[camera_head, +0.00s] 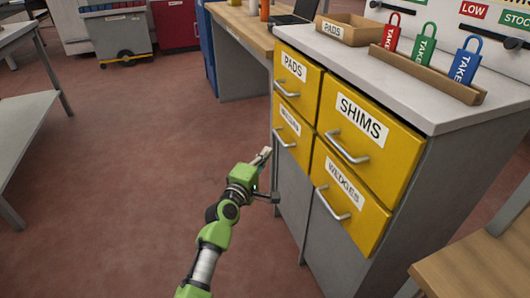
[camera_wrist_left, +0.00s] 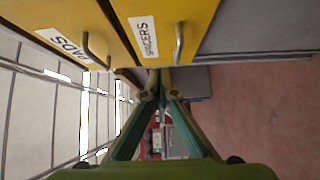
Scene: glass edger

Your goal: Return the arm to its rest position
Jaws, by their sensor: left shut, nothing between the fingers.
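My left arm (camera_head: 228,212), green and black, reaches up from the bottom centre of the head view. Its gripper (camera_head: 265,157) is in front of the left side of the yellow-drawer cabinet (camera_head: 284,190), near the lower-left drawer; whether it touches the cabinet I cannot tell. In the left wrist view the two fingers (camera_wrist_left: 160,88) come together at their tips, shut and empty. The drawer labelled PADS (camera_wrist_left: 70,35) and the drawer beside it (camera_wrist_left: 165,30) show close above the fingers there. My right gripper is in neither view.
All the cabinet drawers look closed, with handles (camera_head: 347,148) sticking out. On its top are a PADS tray (camera_head: 349,30) and a holder (camera_head: 430,75) with red, green and blue tags. A wooden stool or table (camera_head: 475,262) stands at lower right. The red floor (camera_head: 120,190) is clear at left.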

